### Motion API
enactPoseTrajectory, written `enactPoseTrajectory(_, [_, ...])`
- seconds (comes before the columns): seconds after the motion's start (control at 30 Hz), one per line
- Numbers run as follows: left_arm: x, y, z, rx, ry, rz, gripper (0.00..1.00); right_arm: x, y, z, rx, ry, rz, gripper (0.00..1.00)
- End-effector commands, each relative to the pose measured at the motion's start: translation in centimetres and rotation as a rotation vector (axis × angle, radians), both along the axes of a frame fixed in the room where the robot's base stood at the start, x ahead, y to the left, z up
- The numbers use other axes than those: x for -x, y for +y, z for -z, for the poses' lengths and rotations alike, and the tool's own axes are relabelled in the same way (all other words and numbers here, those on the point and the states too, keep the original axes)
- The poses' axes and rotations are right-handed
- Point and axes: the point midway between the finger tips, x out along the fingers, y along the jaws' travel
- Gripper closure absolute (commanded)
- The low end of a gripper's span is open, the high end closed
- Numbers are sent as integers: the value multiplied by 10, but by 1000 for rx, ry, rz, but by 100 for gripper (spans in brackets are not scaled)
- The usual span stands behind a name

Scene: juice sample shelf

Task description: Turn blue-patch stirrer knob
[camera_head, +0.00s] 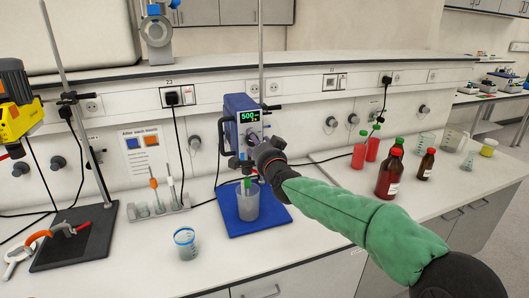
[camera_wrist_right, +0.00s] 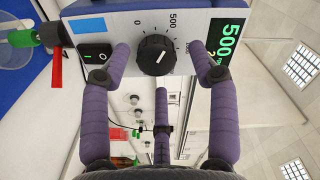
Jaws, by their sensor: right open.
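The stirrer (camera_head: 243,118) is a blue upright unit on a stand, with a lit green display reading 500. In the right wrist view its front panel carries a blue patch (camera_wrist_right: 87,25), a switch (camera_wrist_right: 95,55) and a black round knob (camera_wrist_right: 156,56) with a white pointer line. The scale around the knob shows 0 and 500. My right gripper (camera_wrist_right: 160,62) is open, with purple fingers around the knob, left, right and below. I see no finger clearly touching it. In the head view the right gripper (camera_head: 264,152) hides the knob. My left gripper is not in view.
A beaker (camera_head: 248,206) stands under the stirrer on a blue base plate (camera_head: 268,224). Red bottles (camera_head: 372,150) and brown bottles (camera_head: 391,176) stand to the right, near my right arm. A blue-rimmed beaker (camera_head: 186,245) and a pipette rack (camera_head: 160,208) are left. The front counter is mostly clear.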

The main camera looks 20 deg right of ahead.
Motion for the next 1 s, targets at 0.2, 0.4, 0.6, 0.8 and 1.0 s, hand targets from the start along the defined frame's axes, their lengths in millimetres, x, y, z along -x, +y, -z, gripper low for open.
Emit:
enactPoseTrajectory(0.2, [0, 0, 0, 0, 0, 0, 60, 31, -1, -1, 0, -1, 0, 40])
enactPoseTrajectory(0.4, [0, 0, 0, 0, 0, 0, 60, 63, -3, -1, -1, -3, 2, 40])
enactPoseTrajectory(0.6, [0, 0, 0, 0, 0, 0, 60, 91, -5, -1, -1, -4, 2, 40])
enactPoseTrajectory(0.8, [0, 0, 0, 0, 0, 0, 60, 108, -6, -1, -1, -4, 3, 40])
enactPoseTrajectory(1.0, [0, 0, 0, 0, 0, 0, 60, 112, -6, -1, -1, -5, 4, 40])
